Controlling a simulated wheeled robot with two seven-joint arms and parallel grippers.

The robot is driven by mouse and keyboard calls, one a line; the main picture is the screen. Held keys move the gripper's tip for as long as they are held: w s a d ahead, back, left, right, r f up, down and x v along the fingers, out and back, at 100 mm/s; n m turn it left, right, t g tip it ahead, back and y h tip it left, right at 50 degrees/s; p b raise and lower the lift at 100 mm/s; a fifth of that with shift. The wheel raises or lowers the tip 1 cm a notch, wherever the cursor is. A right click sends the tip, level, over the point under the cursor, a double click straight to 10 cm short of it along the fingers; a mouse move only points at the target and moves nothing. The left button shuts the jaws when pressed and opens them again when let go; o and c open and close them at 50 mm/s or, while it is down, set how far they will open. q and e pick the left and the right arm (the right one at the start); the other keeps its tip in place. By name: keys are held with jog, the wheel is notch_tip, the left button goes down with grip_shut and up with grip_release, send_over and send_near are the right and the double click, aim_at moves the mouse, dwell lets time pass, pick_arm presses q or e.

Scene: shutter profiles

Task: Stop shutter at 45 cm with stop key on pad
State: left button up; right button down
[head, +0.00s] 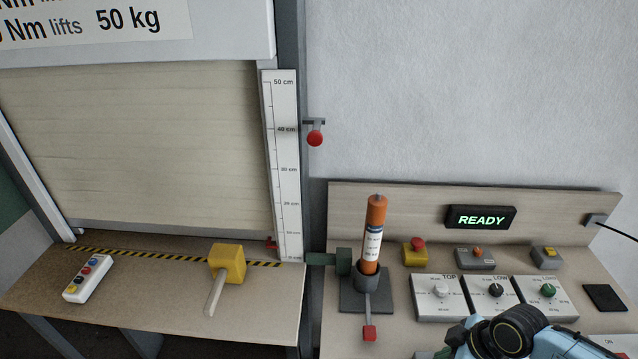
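The beige shutter (140,150) hangs low, its bottom edge near the sill's striped line. The upright scale (281,190) is marked up to 50 cm. A small red pointer (272,243) sits near its bottom, below the 10 cm mark. The white hand pad (87,278) with red, blue and other coloured keys lies on the sill at the left. Its key labels are too small to read. Part of my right arm (510,332) shows at the bottom right, in front of the bench. Its fingertips do not show. My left gripper is not in view.
A yellow-headed mallet (227,262) lies right of the pad. An orange tube motor (374,235) stands in a grey holder. The bench holds a READY display (480,217), a red mushroom button (417,244), switches and dial boxes (440,308). A red knob (315,138) sits beside the scale.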

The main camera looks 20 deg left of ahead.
jog(key=shift+f+b, duration=0.85)
jog(key=shift+f, duration=0.55)
jog(key=shift+f, duration=0.1)
